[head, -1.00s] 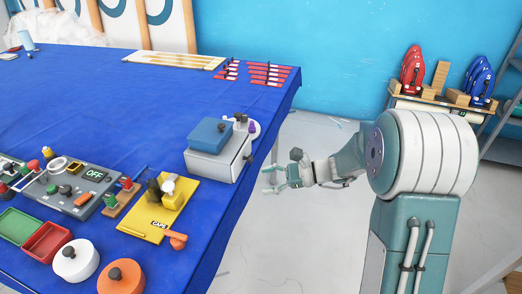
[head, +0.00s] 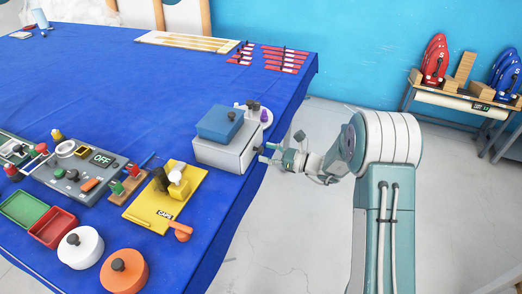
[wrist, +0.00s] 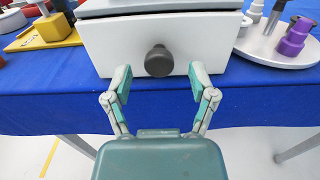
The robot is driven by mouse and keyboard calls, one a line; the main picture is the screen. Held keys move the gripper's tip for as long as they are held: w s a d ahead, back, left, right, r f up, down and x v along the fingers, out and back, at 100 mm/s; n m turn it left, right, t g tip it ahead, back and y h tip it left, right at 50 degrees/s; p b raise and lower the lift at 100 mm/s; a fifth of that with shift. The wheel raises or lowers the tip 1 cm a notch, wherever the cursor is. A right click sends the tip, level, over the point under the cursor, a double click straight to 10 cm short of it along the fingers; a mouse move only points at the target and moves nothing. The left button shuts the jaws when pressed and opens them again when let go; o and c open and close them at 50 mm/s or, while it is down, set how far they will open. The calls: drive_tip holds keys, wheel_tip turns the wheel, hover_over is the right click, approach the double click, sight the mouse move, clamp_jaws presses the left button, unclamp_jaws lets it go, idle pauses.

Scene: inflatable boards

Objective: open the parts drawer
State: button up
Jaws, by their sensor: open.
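The parts drawer (head: 223,151) is a white box near the right edge of the blue table, with a blue lid or tray (head: 220,122) on top. In the wrist view its white front (wrist: 110,45) faces me, with a round dark knob (wrist: 159,61) in the middle. The drawer looks shut. My gripper (head: 265,153) is open in front of the drawer front. In the wrist view its two fingers (wrist: 160,80) stand to the left and right of the knob, apart from it. Whether the fingertips reach as far as the knob is hard to tell.
A grey round plate with purple and grey parts (wrist: 275,48) is right of the drawer. A yellow board (head: 165,192) and a control panel with an OFF sign (head: 80,172) are to the left. The floor beside the table is clear.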

drive_tip(key=shift+x, duration=1.1)
clamp_jaws()
drive_tip(key=v, duration=1)
drive_tip(key=shift+d, duration=0.4)
unclamp_jaws()
drive_tip(key=shift+a+r, duration=0.1)
drive_tip(key=v, duration=1.2)
